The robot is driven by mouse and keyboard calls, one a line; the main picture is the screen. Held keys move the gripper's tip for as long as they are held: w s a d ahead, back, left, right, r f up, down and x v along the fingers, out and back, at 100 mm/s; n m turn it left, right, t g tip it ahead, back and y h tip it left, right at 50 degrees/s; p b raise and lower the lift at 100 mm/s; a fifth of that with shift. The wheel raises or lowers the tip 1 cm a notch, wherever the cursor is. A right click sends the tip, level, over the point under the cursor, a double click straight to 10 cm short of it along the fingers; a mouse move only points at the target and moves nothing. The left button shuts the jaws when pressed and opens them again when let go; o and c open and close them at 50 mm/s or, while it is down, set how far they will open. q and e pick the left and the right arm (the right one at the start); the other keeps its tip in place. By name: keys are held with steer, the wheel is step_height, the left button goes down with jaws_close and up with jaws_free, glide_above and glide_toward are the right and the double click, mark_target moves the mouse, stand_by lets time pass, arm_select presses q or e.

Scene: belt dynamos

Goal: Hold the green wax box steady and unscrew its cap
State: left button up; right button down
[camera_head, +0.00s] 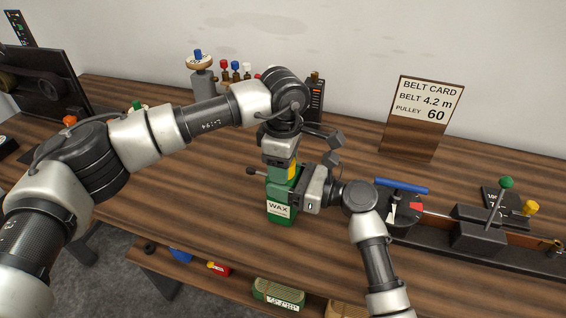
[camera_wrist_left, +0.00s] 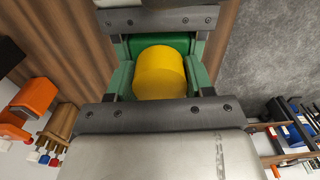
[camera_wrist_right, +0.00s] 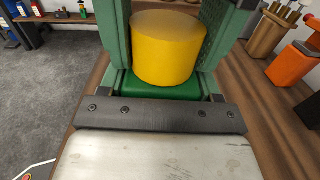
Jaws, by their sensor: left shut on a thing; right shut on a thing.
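The green wax box (camera_head: 281,211), with a white WAX label, stands upright on the wooden bench. Its round yellow cap (camera_head: 292,171) is on top; it also shows in the left wrist view (camera_wrist_left: 161,74) and in the right wrist view (camera_wrist_right: 167,50). My left gripper (camera_head: 283,166) comes down from above and is shut on the cap. My right gripper (camera_head: 298,187) comes in level from the right and is shut on the box's body. The grippers hide much of the cap and the upper box in the head view.
A belt card (camera_head: 430,105) stands at the back right. A device with a blue bar handle (camera_head: 402,186) and a green-knobbed lever (camera_head: 499,202) are to the right. The bench front left of the box is clear.

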arm_select(q)
steer(key=n, duration=0.8)
steer(key=shift+n, duration=0.3)
steer(key=o, duration=1)
steer(key=shift+d, duration=0.1)
steer(key=shift+s+d, duration=0.1)
steer(key=shift+s, duration=0.05)
